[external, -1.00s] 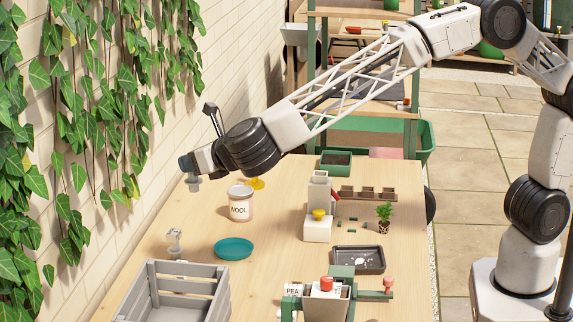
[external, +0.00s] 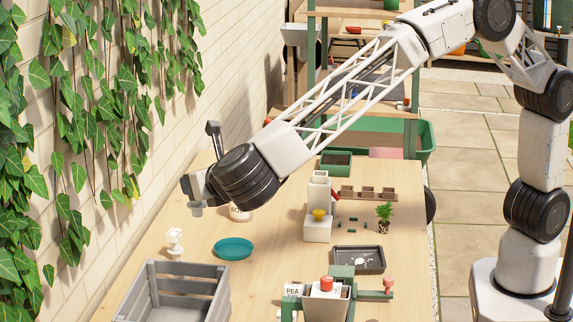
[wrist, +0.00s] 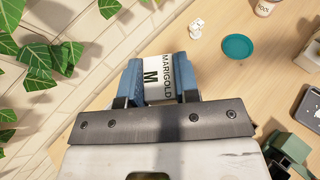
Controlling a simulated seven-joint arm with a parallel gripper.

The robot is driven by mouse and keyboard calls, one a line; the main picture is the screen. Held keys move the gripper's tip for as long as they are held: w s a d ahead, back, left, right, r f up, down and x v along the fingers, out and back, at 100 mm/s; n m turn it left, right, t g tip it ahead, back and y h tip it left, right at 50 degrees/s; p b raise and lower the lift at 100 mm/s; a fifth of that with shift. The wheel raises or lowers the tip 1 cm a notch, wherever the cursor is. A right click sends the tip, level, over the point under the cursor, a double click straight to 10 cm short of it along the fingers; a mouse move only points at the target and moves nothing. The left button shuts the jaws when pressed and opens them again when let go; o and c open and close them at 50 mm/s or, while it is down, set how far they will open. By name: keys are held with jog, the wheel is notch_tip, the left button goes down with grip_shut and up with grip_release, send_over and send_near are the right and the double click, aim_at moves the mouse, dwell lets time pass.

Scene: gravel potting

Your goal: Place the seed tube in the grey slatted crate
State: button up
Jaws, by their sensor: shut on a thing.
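The seed tube (wrist: 157,78) is a white cylinder with black MARIGOLD lettering in the wrist view. My gripper (wrist: 158,70) is shut on it, with one blue finger on each side. In the external view my gripper (external: 193,192) is at the end of the arm, above the left part of the bench, and the tube is hard to make out there. The grey slatted crate (external: 192,284) stands at the bench's front left, nearer the camera than my gripper. Its front is cut off by the picture edge. The crate is not visible in the wrist view.
A small white object (external: 175,240) stands behind the crate, beside a teal saucer (external: 233,248). A labelled jar (external: 240,215) is partly hidden by my arm. An ivy-covered wall runs along the left.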

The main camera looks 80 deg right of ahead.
aim_at(207, 272)
jog(key=s+a, duration=0.2)
jog(key=a, duration=0.3)
notch_tip(207, 272, down, 6)
jog(key=shift+s+f+m+g+h, duration=0.2)
jog(key=shift+m+g+h, duration=0.1)
jog(key=shift+m+h, duration=0.1)
jog(key=shift+f, duration=2.5)
jog(key=shift+f, duration=0.1)
jog(key=shift+f, duration=2.35)
jog(key=shift+f, duration=0.7)
